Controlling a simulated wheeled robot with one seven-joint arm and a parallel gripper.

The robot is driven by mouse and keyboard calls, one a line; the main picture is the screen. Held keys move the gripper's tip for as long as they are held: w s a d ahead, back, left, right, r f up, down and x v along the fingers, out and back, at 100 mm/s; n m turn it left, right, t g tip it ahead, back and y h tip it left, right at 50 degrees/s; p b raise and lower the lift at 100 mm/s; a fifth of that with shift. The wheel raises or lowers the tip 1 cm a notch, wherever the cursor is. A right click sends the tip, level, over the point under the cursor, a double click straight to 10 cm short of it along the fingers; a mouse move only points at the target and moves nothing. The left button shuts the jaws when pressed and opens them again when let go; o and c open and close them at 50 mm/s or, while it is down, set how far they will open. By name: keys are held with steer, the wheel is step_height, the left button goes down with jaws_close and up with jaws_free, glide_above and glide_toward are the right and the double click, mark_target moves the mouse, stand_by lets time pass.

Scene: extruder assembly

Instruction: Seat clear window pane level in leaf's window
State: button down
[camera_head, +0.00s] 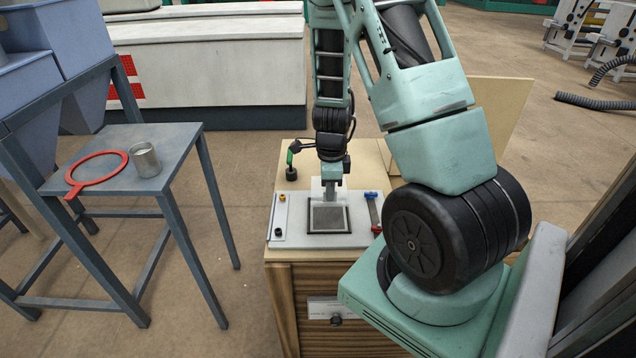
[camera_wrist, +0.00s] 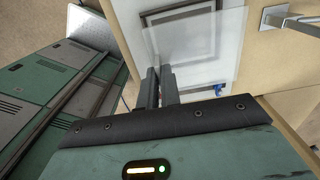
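The clear window pane (camera_wrist: 205,50) is a see-through square in the wrist view. My gripper (camera_wrist: 160,78) is shut on its near-left edge, with the two dark fingers close together. In the head view my gripper (camera_head: 331,196) points down above the white leaf (camera_head: 300,232), and the pane shows only faintly at the fingers. The leaf lies on a wooden cabinet top. Its window (camera_head: 328,217) is a dark-rimmed square just below and in front of my fingers. In the wrist view the pane overlaps the window outline, offset from it; the gap in height is hard to tell.
A blue-and-red tool (camera_head: 373,210) lies right of the window and a yellow-tipped strip (camera_head: 281,216) left. A green-topped stand (camera_head: 291,165) is behind left. A separate table (camera_head: 105,180) at left holds a red ring (camera_head: 97,172) and metal cup (camera_head: 145,160).

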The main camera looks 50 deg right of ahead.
mark_target(330, 204)
stand_by(0.4)
step_height(330, 204, down, 7)
steer(key=b, duration=0.5)
steer(key=shift+b, duration=0.35)
steer(key=shift+f, duration=0.1)
steer(key=shift+f+b, duration=0.7)
steer(key=shift+f, duration=0.05)
steer(key=shift+f, duration=0.2)
stand_by(0.5)
steer(key=c, duration=1.5)
jaws_free()
steer(key=shift+c, duration=0.2)
